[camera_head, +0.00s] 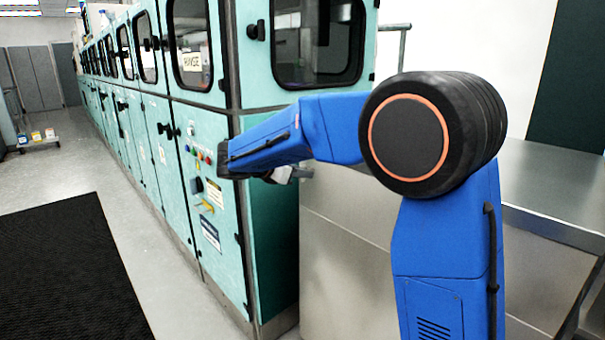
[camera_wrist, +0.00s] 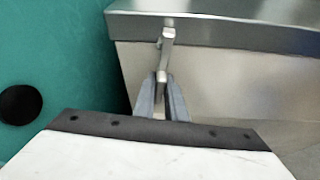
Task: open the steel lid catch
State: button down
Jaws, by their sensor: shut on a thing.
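The steel lid catch (camera_wrist: 166,45) shows in the wrist view as a narrow metal lever. It hangs from the edge of a steel lid (camera_wrist: 220,30) in front of a pale metal cabinet. My gripper (camera_wrist: 162,88) comes up from below and its two grey fingers are shut on the lower end of the catch. In the head view my gripper (camera_head: 288,174) is small and partly hidden under my blue arm, close to the steel cabinet's left end. The catch cannot be made out in that view.
A row of teal machine cabinets (camera_head: 268,200) stands directly left of the steel cabinet (camera_head: 345,240), with buttons on its front. A dark round knob (camera_wrist: 19,104) shows on the teal side in the wrist view. A black mat (camera_head: 70,270) lies on the open floor at left.

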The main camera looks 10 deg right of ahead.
jog(key=m+t+y, duration=0.1)
jog(key=m+t, duration=0.1)
jog(key=shift+s+m, duration=0.1)
jog(key=shift+m, duration=0.3)
jog(key=m+t, duration=0.1)
jog(key=m, duration=0.1)
jog(key=shift+f+m, duration=0.1)
jog(key=shift+m, duration=0.2)
jog(key=m+t, duration=0.3)
jog(key=m, duration=0.2)
jog(key=shift+f, duration=0.1)
jog(key=shift+d+m, duration=0.1)
jog(key=shift+m, duration=0.2)
jog(key=c, duration=1.8)
grip_release()
jog(key=shift+s, duration=0.1)
jog(key=v, duration=1.7)
jog(key=shift+s+f, duration=0.2)
jog(key=shift+f, duration=0.15)
